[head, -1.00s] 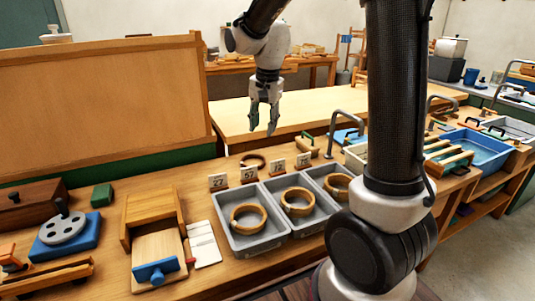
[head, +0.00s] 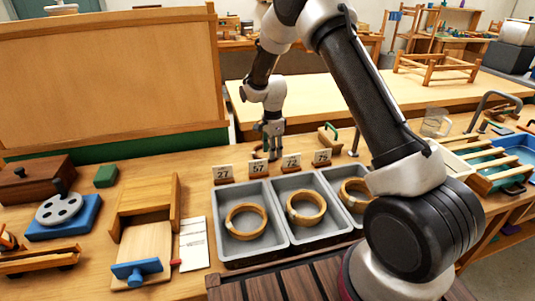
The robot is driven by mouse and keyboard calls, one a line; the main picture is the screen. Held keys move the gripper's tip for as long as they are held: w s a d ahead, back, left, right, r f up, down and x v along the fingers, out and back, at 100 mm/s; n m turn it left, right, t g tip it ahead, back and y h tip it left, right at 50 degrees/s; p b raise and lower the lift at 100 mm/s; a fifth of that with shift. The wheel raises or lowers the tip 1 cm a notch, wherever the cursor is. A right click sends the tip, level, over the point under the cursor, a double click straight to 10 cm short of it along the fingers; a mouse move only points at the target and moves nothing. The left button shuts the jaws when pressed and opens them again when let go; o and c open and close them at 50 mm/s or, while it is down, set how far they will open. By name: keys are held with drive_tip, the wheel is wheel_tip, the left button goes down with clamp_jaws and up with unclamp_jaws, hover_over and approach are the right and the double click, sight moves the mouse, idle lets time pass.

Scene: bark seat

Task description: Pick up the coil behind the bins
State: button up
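The coil (head: 257,153) behind the bins shows only as a small brown piece, mostly hidden by my gripper and the number cards. My gripper (head: 271,154) points down at the coil's place, behind the 57 and 72 cards. Its fingertips are low, close to the table top. I cannot tell whether the fingers touch the coil or how far apart they are. Three grey bins stand in front: the left bin (head: 232,248), the middle bin (head: 292,236) and the right bin (head: 335,180). Each holds a light tan coil.
Number cards in wooden holders, such as the 27 card (head: 223,173) and the 75 card (head: 322,158), stand along the bins' back edge. A green-handled wooden block (head: 329,140) is right of my gripper. A panel (head: 110,80) rises at the back left. A blue tray (head: 515,150) is far right.

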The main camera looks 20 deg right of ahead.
wheel_tip(320, 180, down, 3)
clamp_jaws()
idle(0.3)
